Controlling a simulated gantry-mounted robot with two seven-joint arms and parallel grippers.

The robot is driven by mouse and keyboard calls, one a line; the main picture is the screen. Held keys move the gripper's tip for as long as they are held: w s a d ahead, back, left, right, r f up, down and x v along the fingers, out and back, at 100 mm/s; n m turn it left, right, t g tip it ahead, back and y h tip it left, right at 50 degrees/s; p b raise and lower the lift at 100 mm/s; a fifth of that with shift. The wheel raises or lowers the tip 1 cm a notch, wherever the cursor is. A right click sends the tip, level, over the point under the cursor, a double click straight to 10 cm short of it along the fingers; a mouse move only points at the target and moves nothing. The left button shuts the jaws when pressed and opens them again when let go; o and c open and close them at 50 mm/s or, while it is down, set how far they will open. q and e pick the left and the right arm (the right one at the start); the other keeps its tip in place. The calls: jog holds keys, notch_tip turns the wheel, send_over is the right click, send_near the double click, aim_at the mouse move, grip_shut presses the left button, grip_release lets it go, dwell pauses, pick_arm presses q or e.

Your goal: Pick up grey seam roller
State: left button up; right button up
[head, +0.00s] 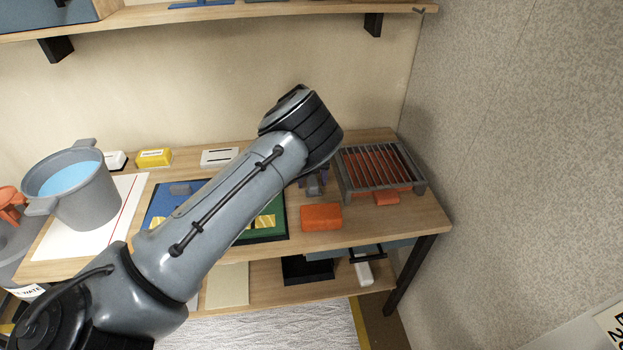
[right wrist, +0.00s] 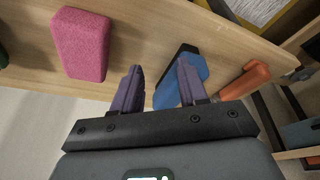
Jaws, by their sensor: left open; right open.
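I cannot single out the grey seam roller in either view. A small grey block (head: 180,189) lies on the blue and green mat (head: 160,203) in the head view, partly behind my left arm. My left gripper (head: 314,184) points down over the bench beside the rack, mostly hidden by its own wrist; it is open. What lies between its fingers is hidden. My right gripper (right wrist: 160,70) is open and empty in the right wrist view, its purple fingers apart near a wooden board's edge. A blue object with a black part (right wrist: 182,78) is partly behind the right finger.
A slatted grey rack (head: 382,168) stands at the bench's right end, with an orange block (head: 321,217) in front. A grey bucket (head: 85,190) of blue liquid stands left. The right wrist view shows a pink block (right wrist: 80,43) and an orange handle (right wrist: 247,80).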

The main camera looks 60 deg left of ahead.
pick_arm(q)
jog(key=shift+f, duration=0.2)
dwell(0.3)
jog(key=shift+c, duration=0.3)
jog(key=c, duration=1)
jog(key=shift+r, duration=0.1)
jog(key=shift+r, duration=0.15)
notch_tip(320, 180, up, 28)
jog(key=p, duration=0.7)
